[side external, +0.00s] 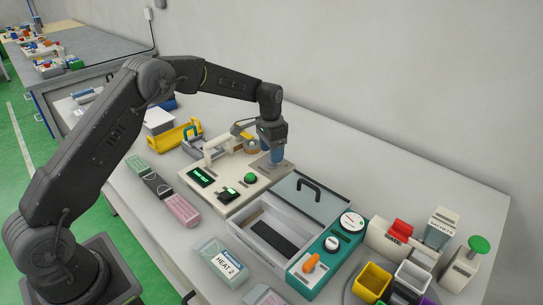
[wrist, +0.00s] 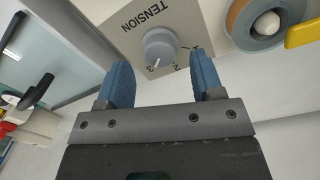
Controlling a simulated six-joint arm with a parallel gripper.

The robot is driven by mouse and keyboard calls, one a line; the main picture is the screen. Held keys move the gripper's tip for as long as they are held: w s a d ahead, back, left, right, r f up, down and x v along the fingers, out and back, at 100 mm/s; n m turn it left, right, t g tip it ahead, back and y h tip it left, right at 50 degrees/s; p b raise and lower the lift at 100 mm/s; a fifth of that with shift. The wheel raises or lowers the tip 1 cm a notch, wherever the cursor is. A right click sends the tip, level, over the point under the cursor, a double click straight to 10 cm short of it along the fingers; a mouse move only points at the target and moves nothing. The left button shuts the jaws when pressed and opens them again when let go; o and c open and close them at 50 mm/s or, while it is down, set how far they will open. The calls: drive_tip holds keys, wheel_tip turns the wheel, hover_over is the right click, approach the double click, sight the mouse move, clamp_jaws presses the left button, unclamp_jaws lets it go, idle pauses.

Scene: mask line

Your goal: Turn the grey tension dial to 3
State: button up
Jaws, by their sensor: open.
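The grey tension dial (wrist: 160,46) sits on a beige panel (wrist: 125,38) marked TENSION, with numbers beside it, in the wrist view. A small white mark on the dial's lower edge points close to the 3. My gripper (wrist: 160,62) is open, its two blue fingers apart on either side of the dial's lower part in the picture. I cannot tell whether they touch it. In the side view my gripper (side external: 273,158) points down over the back right part of the beige machine (side external: 225,195); the dial is hidden there.
A grey box with a clear lid (side external: 310,200) stands right of the machine, beside a teal control panel (side external: 325,258). A tape roll (wrist: 262,20) and a yellow part (wrist: 302,33) lie close to the dial. Several coloured bins (side external: 372,280) stand at the right.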

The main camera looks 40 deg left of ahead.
wheel_tip(320, 180, up, 12)
drive_tip(key=shift+a+f, duration=0.2)
drive_tip(key=shift+f, duration=0.05)
drive_tip(key=s+d+r+n+t, duration=0.1)
drive_tip(key=s+d+r+t, duration=0.1)
drive_tip(key=s+r, duration=0.55)
drive_tip(key=s+d+r+n+t, duration=0.1)
drive_tip(key=s+d+r, duration=0.3)
drive_tip(key=s, duration=0.6)
drive_tip(key=s+d+f+n+t, duration=0.1)
drive_tip(key=s+f+n+t, duration=0.1)
drive_tip(key=s, duration=1.6)
drive_tip(key=shift+s+f+t, duration=0.25)
drive_tip(key=shift+f+t, duration=0.15)
drive_tip(key=shift+f, duration=0.35)
